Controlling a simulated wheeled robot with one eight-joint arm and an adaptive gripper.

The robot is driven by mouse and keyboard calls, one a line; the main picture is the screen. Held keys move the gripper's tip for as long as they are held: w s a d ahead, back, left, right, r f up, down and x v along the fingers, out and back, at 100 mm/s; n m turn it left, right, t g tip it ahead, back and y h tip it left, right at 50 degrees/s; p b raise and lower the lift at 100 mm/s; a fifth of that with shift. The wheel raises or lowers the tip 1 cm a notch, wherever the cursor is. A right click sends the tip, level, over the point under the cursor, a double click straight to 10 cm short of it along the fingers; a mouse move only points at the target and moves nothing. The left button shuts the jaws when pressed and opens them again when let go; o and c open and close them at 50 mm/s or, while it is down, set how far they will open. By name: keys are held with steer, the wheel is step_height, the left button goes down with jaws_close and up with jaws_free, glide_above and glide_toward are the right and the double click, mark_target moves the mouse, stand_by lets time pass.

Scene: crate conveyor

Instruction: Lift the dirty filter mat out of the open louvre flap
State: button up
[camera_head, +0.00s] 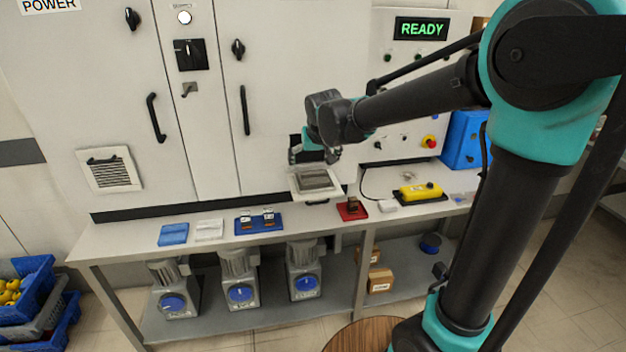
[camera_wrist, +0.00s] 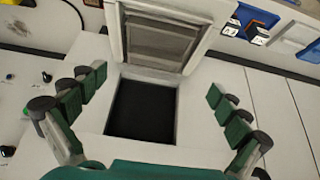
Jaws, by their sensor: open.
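The open louvre flap (camera_head: 334,191) is folded down from the cabinet front, above the bench. It also shows at the top of the wrist view (camera_wrist: 121,38). A grey-brown panel that looks like the dirty filter mat (camera_head: 316,180) lies within the flap's pale frame, and it shows in the wrist view too (camera_wrist: 158,42). Below it in the wrist view is the dark square opening (camera_wrist: 140,112). My gripper (camera_head: 316,157) is open and empty in front of the opening, close above the flap. Its green-padded fingers (camera_wrist: 155,92) stand wide apart on either side of the opening.
The bench (camera_head: 130,236) below holds a blue pad (camera_head: 173,234), a white pad (camera_head: 209,229), a blue tray (camera_head: 240,227) with small parts, a red block (camera_head: 351,209) and a yellow control box (camera_head: 420,191). A closed louvre (camera_head: 110,170) and door handles are at left.

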mark_target(314, 178)
steer(key=shift+d+x, duration=0.2)
steer(key=shift+x, duration=1.35)
steer(key=shift+d+x, duration=0.2)
steer(key=shift+x, duration=1.3)
steer(key=shift+c, duration=0.2)
steer(key=c, duration=1.1)
